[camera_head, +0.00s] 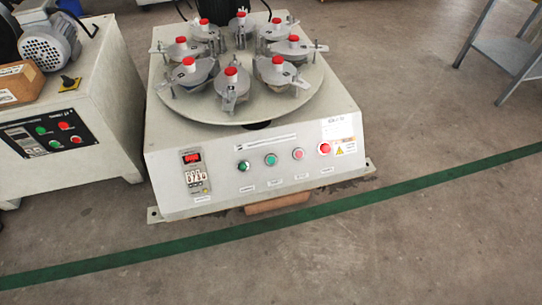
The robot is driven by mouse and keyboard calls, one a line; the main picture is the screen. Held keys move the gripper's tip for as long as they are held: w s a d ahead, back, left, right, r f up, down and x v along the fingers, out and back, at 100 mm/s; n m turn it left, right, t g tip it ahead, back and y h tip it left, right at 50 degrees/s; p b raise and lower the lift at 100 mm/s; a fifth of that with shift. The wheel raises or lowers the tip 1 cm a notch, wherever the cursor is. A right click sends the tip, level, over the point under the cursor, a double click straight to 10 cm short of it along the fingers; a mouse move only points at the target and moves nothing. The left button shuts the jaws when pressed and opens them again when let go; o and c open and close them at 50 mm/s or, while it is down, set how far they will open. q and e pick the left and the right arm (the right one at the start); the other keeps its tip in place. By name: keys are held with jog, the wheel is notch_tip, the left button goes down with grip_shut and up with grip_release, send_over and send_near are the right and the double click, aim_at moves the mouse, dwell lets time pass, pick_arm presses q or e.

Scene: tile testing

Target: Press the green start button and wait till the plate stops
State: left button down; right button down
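A white testing machine (230,195) stands on the floor in the upper middle of the head view. Its sloped front panel has a green button (271,159) near the middle and a smaller dark-green control (243,165) to the left of it. A pale red button (298,154) and a larger red button (324,148) are on the right. A round plate (205,114) lies on top and carries several metal holders with red caps. One picture does not show whether the plate turns. Neither of my grippers is in view.
A display with digits (193,171) is on the panel's left. Another white machine (100,100) with its own buttons stands at the left. A green floor line (215,230) runs across the front. A grey metal stand (505,52) is at upper right. The floor in front is clear.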

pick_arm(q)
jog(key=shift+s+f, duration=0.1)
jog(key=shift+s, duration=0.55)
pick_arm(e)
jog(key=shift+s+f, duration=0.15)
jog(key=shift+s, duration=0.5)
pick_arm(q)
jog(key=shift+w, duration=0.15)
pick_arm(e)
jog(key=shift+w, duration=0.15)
